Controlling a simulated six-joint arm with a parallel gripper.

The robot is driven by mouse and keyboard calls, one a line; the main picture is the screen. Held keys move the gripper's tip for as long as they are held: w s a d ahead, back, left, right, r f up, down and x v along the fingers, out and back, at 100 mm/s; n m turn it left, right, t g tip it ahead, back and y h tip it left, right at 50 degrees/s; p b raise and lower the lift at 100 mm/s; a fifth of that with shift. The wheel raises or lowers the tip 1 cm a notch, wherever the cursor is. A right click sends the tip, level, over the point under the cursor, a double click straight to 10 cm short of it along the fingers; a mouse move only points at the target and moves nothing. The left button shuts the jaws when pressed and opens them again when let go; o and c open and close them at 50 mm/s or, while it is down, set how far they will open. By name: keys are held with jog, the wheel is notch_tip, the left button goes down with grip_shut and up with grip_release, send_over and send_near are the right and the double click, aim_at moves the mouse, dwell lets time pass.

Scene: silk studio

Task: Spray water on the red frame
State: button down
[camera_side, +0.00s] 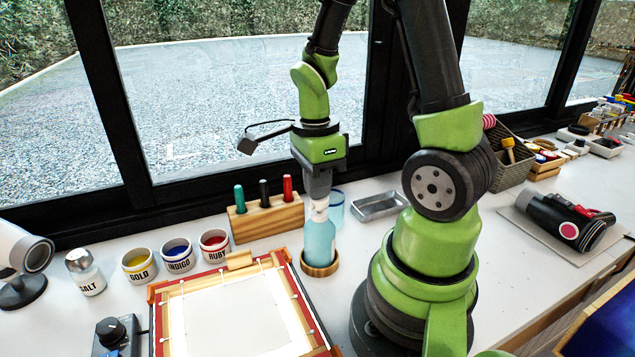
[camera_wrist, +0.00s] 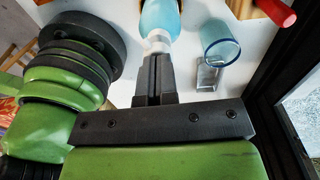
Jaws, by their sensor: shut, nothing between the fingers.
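The red frame (camera_side: 200,276) lies on the table at the bottom of the side view, with white silk (camera_side: 235,315) stretched inside it. A pale blue spray bottle (camera_side: 320,242) with a white top stands upright in a round wooden holder (camera_side: 320,268) just right of the frame. My gripper (camera_side: 319,196) points down at the bottle's white top, fingers shut with nothing between them. In the wrist view, the bottle (camera_wrist: 160,15) lies just beyond the closed fingertips (camera_wrist: 156,58). I cannot tell whether the tips touch the top.
A clear blue-rimmed cup (camera_side: 335,208) stands close behind the bottle. A wooden block with colored pens (camera_side: 265,217) is behind the frame. Gold, indigo and ruby pots (camera_side: 177,255) and a salt shaker (camera_side: 85,272) stand left. A metal tray (camera_side: 379,206) lies right of the cup.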

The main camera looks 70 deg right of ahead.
jog(key=shift+s+f, duration=0.1)
jog(key=shift+f, duration=1.15)
notch_tip(320, 180, up, 14)
jog(key=shift+w+r, duration=0.15)
jog(key=shift+w, duration=0.25)
jog(key=shift+d, duration=0.1)
jog(key=shift+w+a+r+g+h, duration=0.45)
jog(key=shift+a+r+g+h, duration=0.05)
jog(key=shift+r+h, duration=0.1)
jog(key=shift+w+a+r+g+h, duration=0.4)
jog(key=shift+a+r+g+h, duration=0.1)
jog(key=shift+r, duration=0.1)
